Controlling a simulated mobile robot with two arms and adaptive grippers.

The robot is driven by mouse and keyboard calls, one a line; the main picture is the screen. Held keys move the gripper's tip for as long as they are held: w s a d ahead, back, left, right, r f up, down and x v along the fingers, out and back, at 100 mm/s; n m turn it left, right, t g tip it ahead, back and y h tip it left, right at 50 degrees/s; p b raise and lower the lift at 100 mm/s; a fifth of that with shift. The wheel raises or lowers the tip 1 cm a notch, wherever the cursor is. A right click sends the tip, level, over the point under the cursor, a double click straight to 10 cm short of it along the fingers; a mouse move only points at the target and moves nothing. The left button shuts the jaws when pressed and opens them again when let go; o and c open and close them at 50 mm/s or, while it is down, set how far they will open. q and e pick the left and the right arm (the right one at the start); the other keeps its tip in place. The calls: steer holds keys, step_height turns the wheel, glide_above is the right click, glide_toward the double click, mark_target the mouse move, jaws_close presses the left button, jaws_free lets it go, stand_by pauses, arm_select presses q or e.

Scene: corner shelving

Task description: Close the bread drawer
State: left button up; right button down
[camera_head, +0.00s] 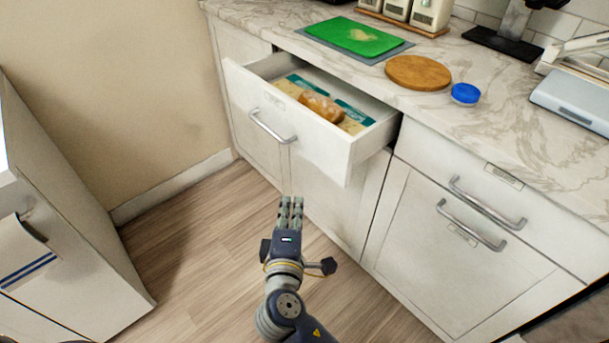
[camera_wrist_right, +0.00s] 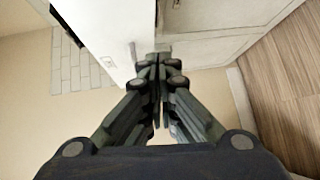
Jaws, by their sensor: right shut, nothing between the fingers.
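The bread drawer (camera_head: 302,140) is pulled out from the cabinet under the counter in the head view. A brown loaf (camera_head: 321,107) and teal-and-cream packets (camera_head: 352,117) lie inside it. A metal bar handle (camera_head: 268,128) is on its white front. My right gripper (camera_head: 291,201) is shut and empty, in front of and below the drawer front, apart from it in the head view. In the right wrist view the shut fingers (camera_wrist_right: 158,60) point toward a white front (camera_wrist_right: 112,35) with a handle. My left gripper is not in view.
A marble counter (camera_head: 470,120) above holds a green cutting board (camera_head: 355,36), a round wooden board (camera_head: 418,73) and a blue lid (camera_head: 465,93). A closed drawer (camera_head: 500,180) is at the right. A white cabinet (camera_head: 70,240) stands at the left. Wood floor between is clear.

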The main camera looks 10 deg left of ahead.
step_height(320, 180, up, 5)
steer(key=s+t+b, duration=0.1)
steer(key=t+b, duration=0.1)
steer(key=w, duration=1.2)
steer(key=shift+w+d+p, duration=0.25)
steer(key=shift+d+p, duration=0.05)
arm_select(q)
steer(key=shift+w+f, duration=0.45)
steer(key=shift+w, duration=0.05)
